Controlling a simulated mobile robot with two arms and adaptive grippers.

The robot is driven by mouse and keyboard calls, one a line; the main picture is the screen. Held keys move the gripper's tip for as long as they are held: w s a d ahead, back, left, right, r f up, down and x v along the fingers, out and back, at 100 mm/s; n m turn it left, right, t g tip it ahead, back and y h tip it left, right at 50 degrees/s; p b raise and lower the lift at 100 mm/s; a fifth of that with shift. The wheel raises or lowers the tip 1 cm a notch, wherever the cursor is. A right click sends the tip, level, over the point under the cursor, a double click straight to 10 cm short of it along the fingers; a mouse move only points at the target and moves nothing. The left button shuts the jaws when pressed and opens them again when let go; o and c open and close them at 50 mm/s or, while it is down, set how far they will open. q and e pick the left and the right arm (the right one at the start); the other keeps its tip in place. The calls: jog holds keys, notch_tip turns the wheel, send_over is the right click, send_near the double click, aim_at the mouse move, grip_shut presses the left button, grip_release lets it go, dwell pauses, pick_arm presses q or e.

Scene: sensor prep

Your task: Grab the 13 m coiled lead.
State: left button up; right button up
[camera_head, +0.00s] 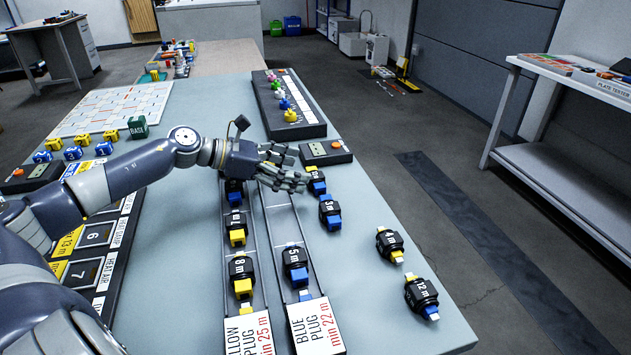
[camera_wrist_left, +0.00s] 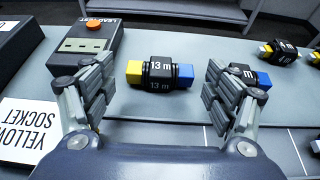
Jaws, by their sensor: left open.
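The 13 m coiled lead (camera_wrist_left: 160,86) is black with a yellow end at left and a blue end at right in the left wrist view. It lies on the table beyond and between the spread fingers of my left gripper (camera_wrist_left: 158,95), not touching them as far as I can see. In the head view my left gripper (camera_head: 290,168) is open over the table, close to a black lead with yellow and blue ends (camera_head: 316,183), partly hidden by the fingers. My right gripper is in neither view.
Another lead (camera_head: 330,212) lies just nearer, with a 12 m lead (camera_head: 422,294) and one more (camera_head: 390,245) to the right. A lead tester box (camera_wrist_left: 92,48) stands left of the 13 m lead. Two rails (camera_head: 272,245) hold several leads.

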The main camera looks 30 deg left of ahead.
aim_at(319, 174)
pick_arm(q)
jog(key=shift+x, duration=1.85)
jog(key=shift+w+d+f+p, duration=0.3)
jog(key=shift+w+d, duration=0.1)
jog(key=c, duration=0.7)
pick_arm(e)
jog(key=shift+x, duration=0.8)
